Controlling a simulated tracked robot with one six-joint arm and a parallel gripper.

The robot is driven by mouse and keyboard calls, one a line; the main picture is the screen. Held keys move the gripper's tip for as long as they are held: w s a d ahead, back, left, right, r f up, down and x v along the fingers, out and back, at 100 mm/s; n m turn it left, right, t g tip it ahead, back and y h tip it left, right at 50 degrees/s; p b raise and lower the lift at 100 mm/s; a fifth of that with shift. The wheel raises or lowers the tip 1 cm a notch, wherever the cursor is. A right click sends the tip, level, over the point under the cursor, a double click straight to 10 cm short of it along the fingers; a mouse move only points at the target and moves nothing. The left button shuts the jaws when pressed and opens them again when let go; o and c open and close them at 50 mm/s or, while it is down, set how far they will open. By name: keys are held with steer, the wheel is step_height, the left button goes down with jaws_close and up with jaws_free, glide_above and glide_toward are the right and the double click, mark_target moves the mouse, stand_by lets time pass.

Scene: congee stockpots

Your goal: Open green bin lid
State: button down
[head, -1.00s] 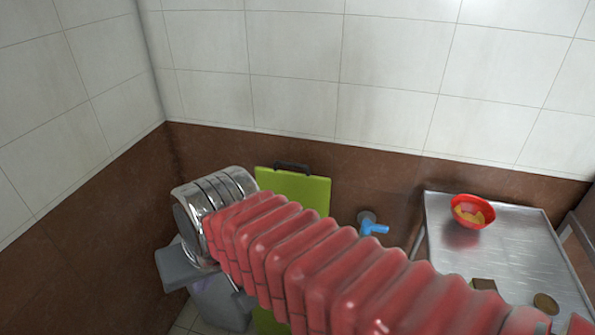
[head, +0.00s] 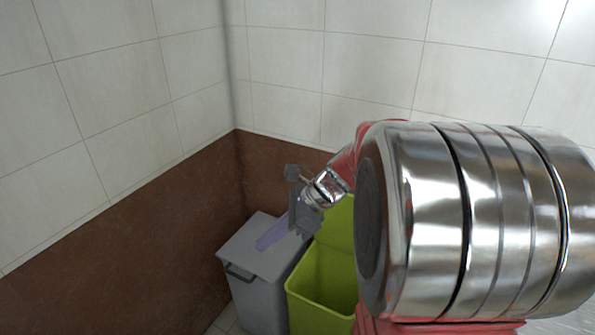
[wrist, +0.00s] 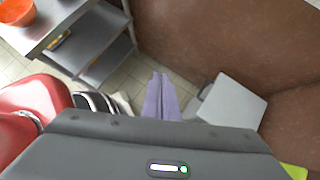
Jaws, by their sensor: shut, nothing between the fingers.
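The green bin (head: 320,290) stands by the brown wall, with its open inside showing. Its lid (head: 340,228) looks raised upright at the back; my arm hides its right part. A small green corner of the bin (wrist: 296,172) shows at the lower right of the wrist view. My gripper (head: 268,240) has purple fingers, shut and empty (wrist: 160,92). In the head view it appears over the grey bin's lid, left of the green bin; I cannot tell if it touches.
A grey bin (head: 262,295) with its lid down stands in the corner, left of the green bin. A metal shelf table (wrist: 75,35) with an orange-red bowl (wrist: 16,12) is at the wrist view's upper left. Tiled floor lies between.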

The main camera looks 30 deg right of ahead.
steer(key=w+d+f+m+t+y, duration=0.1)
steer(key=w+d+f+m+t, duration=0.2)
steer(key=d+m, duration=0.6)
steer(key=s+d+f+m+t+h, duration=0.1)
steer(key=d+f+m+t, duration=0.1)
steer(key=d+m, duration=0.4)
steer(key=s+d+f+m+t+h, duration=0.1)
steer(key=d+m+t, duration=0.3)
steer(key=d, duration=0.9)
steer(key=s+d+f+m+t+h, duration=0.2)
steer(key=d+f+m+t, duration=0.1)
steer(key=d+m, duration=0.5)
steer(key=shift+d+f+m+t, duration=0.4)
steer(key=shift+d+f, duration=0.05)
steer(key=shift+d, duration=0.55)
steer(key=shift+w, duration=0.15)
steer(key=w+d+f, duration=0.1)
steer(key=w, duration=1)
steer(key=shift+w, duration=0.15)
steer(key=shift+w, duration=0.15)
